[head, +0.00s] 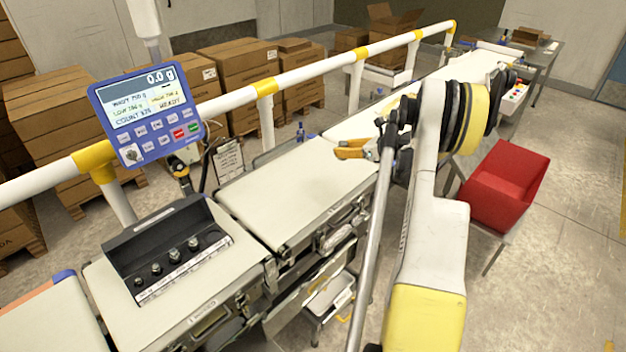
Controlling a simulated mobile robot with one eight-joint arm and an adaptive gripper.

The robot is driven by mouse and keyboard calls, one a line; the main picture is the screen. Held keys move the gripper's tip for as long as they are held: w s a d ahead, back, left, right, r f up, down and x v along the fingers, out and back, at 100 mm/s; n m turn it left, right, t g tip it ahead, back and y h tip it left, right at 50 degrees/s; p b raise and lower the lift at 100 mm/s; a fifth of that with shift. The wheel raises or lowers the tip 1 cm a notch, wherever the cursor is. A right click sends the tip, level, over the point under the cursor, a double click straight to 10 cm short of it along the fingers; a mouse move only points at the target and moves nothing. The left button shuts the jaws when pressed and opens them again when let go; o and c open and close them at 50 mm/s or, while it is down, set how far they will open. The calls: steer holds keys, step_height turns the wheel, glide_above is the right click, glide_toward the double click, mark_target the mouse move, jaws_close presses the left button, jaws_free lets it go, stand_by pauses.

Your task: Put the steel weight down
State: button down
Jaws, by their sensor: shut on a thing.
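My gripper (345,149), with orange-yellow fingers, is above the far end of the middle belt section, left of my arm's black wrist. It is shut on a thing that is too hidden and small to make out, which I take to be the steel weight. The cream weighing belt (290,195) below it looks bare. A black weight case (130,247) stands open on the nearer belt section, with several small knobbed steel weights (174,255) in a row along its front. The blue display (150,105) reads 0.0 g.
A white guard rail (320,63) with yellow joints runs along the belt's far side, with cardboard boxes (240,65) behind it. A red bin (505,185) stands to the right of my arm. The near belt section (205,295) has bare room around the case.

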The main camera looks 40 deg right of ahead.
steer(key=w+a+f+b, duration=0.1)
steer(key=w+a+f, duration=0.1)
steer(key=a, duration=0.1)
steer(key=w+a+f+b, duration=0.1)
steer(key=w+a+f, duration=0.1)
steer(key=a, duration=0.1)
steer(key=w+a+f+b, duration=0.1)
steer(key=w+a+f, duration=0.1)
steer(key=w+f, duration=0.1)
steer(key=shift+a, duration=0.4)
step_height(320, 180, down, 4)
steer(key=shift+f+b, duration=0.1)
steer(key=shift+b, duration=0.55)
steer(key=c, duration=1.4)
jaws_free()
steer(key=o, duration=0.3)
